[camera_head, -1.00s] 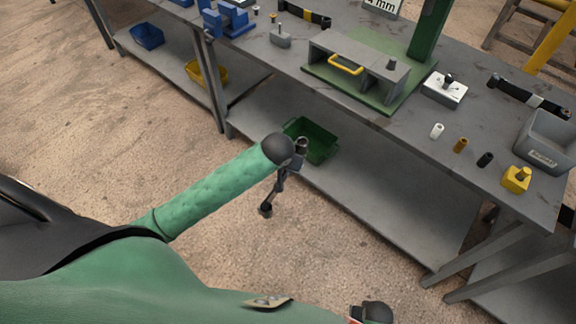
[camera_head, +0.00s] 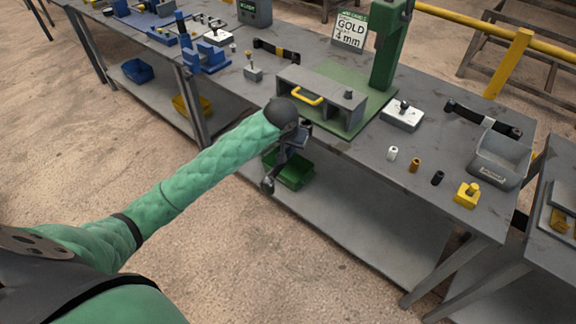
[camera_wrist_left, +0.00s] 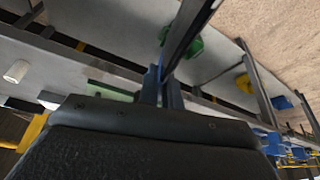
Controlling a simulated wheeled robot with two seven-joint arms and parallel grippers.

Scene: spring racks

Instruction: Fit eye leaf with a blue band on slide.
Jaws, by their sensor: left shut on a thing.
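My left gripper (camera_head: 275,172) is in front of the bench's front edge, above the green bin on the lower shelf. It is shut on a dark, long leaf (camera_wrist_left: 188,32), which runs up out of the left wrist view; its eye end (camera_head: 267,186) hangs below the gripper in the head view. I cannot make out a blue band on it. A grey block with a yellow handle (camera_head: 307,96), possibly the slide, stands on the green press base (camera_head: 345,125). My right gripper is not in view.
A leaf with a yellow band (camera_head: 277,50) and one with a pale band (camera_head: 482,119) lie on the bench (camera_head: 370,160). White, brown and black cylinders, a yellow block (camera_head: 467,195) and a grey bin (camera_head: 500,158) are at right. A sign (camera_head: 349,30) reads GOLD 4 mm.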

